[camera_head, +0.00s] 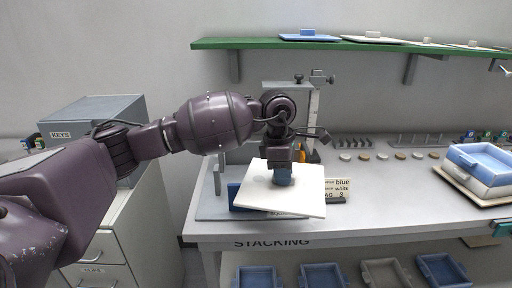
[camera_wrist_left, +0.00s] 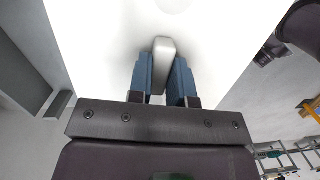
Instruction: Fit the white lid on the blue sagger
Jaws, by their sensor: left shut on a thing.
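The white lid (camera_head: 305,204) is a flat square plate with a small knob, held slightly tilted over the left part of the bench. My left gripper (camera_head: 283,178) is shut on the lid's knob. In the left wrist view the pale knob (camera_wrist_left: 161,62) sits between the blue fingers, with the white lid (camera_wrist_left: 215,30) spread behind it. A blue thing (camera_head: 236,195), probably the blue sagger, shows at the lid's left edge; the lid hides most of it, so I cannot tell whether they touch. My right gripper is not in view.
A gauge stand (camera_head: 315,105) rises behind the lid, with a sign (camera_head: 337,190) to its right. A blue tray stacked on a white one (camera_head: 490,184) stands at the right. A green shelf (camera_head: 260,43) with lids hangs above.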

